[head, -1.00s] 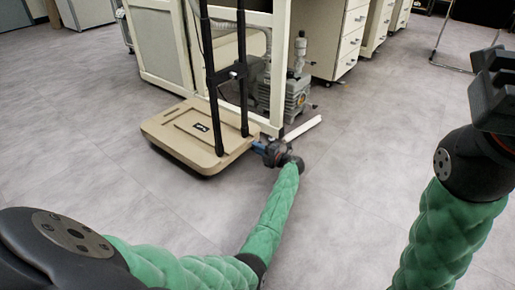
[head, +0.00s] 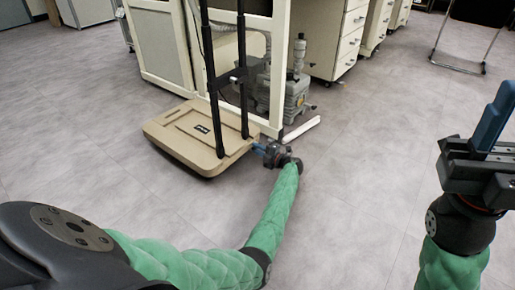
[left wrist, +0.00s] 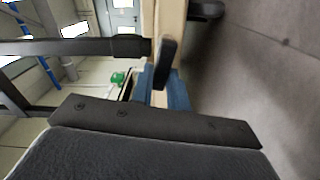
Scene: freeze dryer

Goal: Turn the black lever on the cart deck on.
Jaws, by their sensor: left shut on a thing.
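The cart deck (head: 180,150) is a low beige platform left of centre in the head view. My left gripper (head: 262,149) is at its right edge, low near the floor. In the left wrist view a black lever-like piece (left wrist: 165,65) stands at the beige deck edge (left wrist: 170,25), between and just beyond the blue fingertips (left wrist: 160,92). The left gripper is shut on this piece; the contact itself is partly hidden. My right gripper (head: 493,120) is raised at the right of the head view, away from the cart, with blue finger surface showing; its opening cannot be made out.
Two black posts (head: 243,70) rise from the deck. A beige bench frame (head: 278,70) and a grey pump (head: 290,95) stand just behind. A white strip (head: 302,129) lies on the floor near my left gripper. The grey floor right of it is clear.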

